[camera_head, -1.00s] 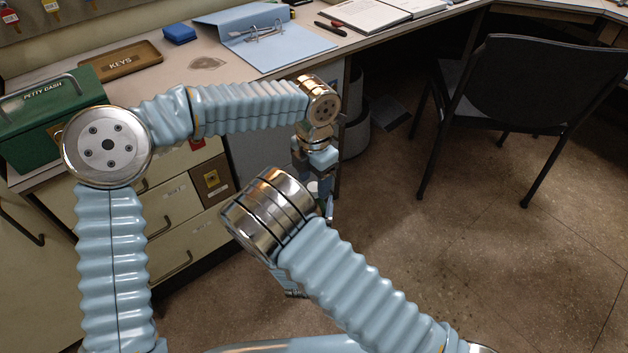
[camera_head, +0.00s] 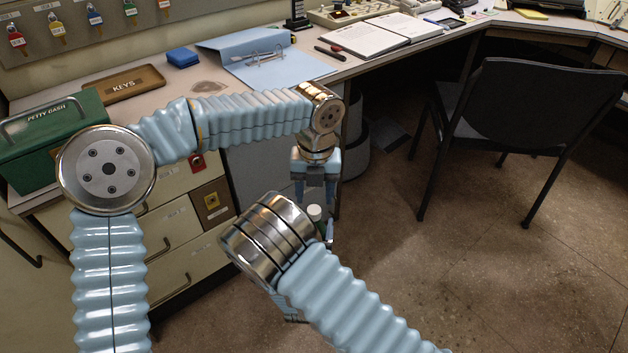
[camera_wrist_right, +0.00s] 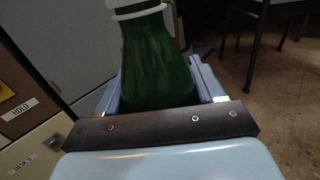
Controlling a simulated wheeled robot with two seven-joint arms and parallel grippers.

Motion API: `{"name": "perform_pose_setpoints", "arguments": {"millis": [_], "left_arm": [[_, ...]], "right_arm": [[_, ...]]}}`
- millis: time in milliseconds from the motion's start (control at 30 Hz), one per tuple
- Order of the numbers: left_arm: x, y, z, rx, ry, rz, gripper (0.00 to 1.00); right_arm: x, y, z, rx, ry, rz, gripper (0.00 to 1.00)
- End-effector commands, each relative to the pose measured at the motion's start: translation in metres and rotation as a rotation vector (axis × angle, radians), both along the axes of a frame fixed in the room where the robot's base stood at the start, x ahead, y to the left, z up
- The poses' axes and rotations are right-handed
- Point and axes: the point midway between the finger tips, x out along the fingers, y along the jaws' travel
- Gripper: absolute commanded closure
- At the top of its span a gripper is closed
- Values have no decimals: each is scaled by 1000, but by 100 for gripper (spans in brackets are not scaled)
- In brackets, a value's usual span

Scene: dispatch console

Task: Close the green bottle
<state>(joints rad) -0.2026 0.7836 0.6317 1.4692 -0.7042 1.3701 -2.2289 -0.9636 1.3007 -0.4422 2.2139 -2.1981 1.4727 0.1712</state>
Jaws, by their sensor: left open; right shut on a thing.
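The green bottle (camera_wrist_right: 158,65) stands between the fingers of my right gripper (camera_wrist_right: 160,88), which is shut on it. In the right wrist view its body and neck show, with a white band at the neck; its top is cut off. In the head view a white cap (camera_head: 315,212) shows at the top of the bottle, most of which is hidden behind my right wrist. I cannot tell how firmly the cap sits. My left gripper (camera_head: 316,194) is open and points down just above the cap, with nothing seen between its fingers.
The desk (camera_head: 205,75) carries a green petty cash box (camera_head: 50,140), a keys tray (camera_head: 125,85) and a blue binder (camera_head: 275,65). Drawers (camera_head: 180,230) are below it at the left. A black chair (camera_head: 530,110) stands at the right. The floor between is clear.

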Motion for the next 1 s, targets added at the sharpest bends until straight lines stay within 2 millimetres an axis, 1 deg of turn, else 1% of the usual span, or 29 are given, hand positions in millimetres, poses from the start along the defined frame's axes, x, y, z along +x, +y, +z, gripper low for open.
{"name": "perform_pose_setpoints", "arguments": {"millis": [33, 100, 167, 200, 367, 400, 467, 500, 567, 700, 767, 800, 900, 1000], "left_arm": [[0, 0, 1, 5, -4, 139, 46], [-1, -1, 2, 11, -6, 357, 46], [-1, -1, 3, 16, -10, 542, 46], [-1, -1, 3, 19, -13, 667, 46], [-1, -1, 7, 29, -23, 1165, 46], [-1, -1, 8, 32, -27, 1290, 46], [-1, -1, 9, 35, -30, 1476, 46], [-1, 0, 10, 36, -35, 1602, 46], [-1, 0, 12, 38, -38, 1789, 46], [0, 0, 17, 38, -46, 2227, 46], [0, 0, 19, 37, -47, 2414, 46], [0, 0, 20, 36, -48, 2539, 46], [1, 0, 24, 34, -46, 2829, 46], [2, 1, 28, 32, -40, 3075, 46]], "right_arm": [[0, 0, 0, 0, -1, 0, 100], [0, 0, 0, 0, -1, 0, 100], [0, 0, 0, 0, -1, 0, 100], [0, 0, 0, 0, -1, 0, 100], [0, 0, 0, 0, -1, 0, 100], [0, 0, 0, 0, -1, 0, 100], [0, 0, 0, 0, -1, 0, 100], [0, 0, 0, 0, -1, 0, 100], [0, 0, 0, 0, -1, 0, 100], [0, 0, 0, 0, -1, 0, 100], [0, 0, 0, 0, -1, 0, 100], [0, 0, 0, 0, -1, 0, 100], [0, 0, 0, 0, -1, 0, 100], [0, 0, 0, 0, -1, 0, 100]]}}
